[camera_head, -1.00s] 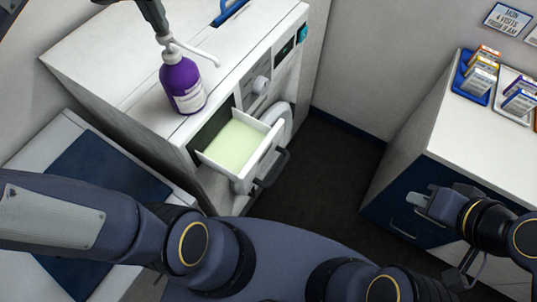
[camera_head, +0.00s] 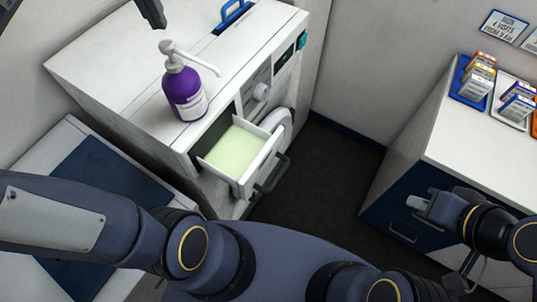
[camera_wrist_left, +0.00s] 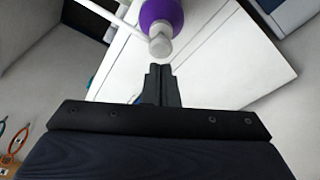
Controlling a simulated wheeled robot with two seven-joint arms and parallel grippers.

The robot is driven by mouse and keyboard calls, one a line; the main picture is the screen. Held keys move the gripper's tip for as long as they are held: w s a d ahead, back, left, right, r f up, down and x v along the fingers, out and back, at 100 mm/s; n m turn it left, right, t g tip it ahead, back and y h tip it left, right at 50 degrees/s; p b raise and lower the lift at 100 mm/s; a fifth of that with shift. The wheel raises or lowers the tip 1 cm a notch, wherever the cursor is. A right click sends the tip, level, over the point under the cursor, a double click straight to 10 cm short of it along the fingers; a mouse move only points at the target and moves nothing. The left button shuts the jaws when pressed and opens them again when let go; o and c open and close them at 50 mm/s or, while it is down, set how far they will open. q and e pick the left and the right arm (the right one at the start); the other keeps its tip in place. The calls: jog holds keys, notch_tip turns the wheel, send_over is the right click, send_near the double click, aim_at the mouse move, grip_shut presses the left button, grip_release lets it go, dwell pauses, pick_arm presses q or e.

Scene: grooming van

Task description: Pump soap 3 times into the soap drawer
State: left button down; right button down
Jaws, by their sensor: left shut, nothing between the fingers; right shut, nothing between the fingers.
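A purple soap bottle (camera_head: 183,92) with a white pump head and long spout stands upright on top of the white washing machine (camera_head: 112,62). The spout points right, towards the open soap drawer (camera_head: 238,150), which holds pale green liquid. My left gripper (camera_head: 152,14) is shut and empty, above and apart from the pump head. In the left wrist view my shut left fingers (camera_wrist_left: 161,72) point at the bottle (camera_wrist_left: 161,14) and its pump top (camera_wrist_left: 160,46). My right gripper (camera_head: 424,205) is shut and empty, in front of the blue cabinet at the right.
A blue-handled item (camera_head: 232,12) lies at the machine's back edge. The white-topped counter (camera_head: 480,140) at the right carries a blue tray (camera_head: 468,92) and a white tray with small boxes. Dark floor (camera_head: 320,180) lies clear between machine and counter.

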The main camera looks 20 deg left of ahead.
pick_arm(q)
jog(key=v, duration=0.2)
jog(key=w+v, duration=0.1)
jog(key=v, duration=0.1)
jog(key=shift+a+r, duration=0.1)
jog(key=shift+r, duration=0.25)
jog(key=shift+s+f, duration=0.1)
jog(key=s+d+f+t+h+b, duration=0.1)
jog(key=s+d+f, duration=0.2)
jog(key=f, duration=0.6)
jog(key=s+d+f+t+h+b, duration=0.1)
jog(key=s+d+f+h+b, duration=0.1)
jog(key=f, duration=0.8)
jog(key=s+d+f+m+t+h+b, duration=0.1)
jog(key=s+d+f, duration=0.3)
jog(key=f, duration=0.5)
jog(key=shift+s+f+b, duration=0.15)
jog(key=shift+s+b, duration=0.15)
jog(key=shift+s, duration=0.95)
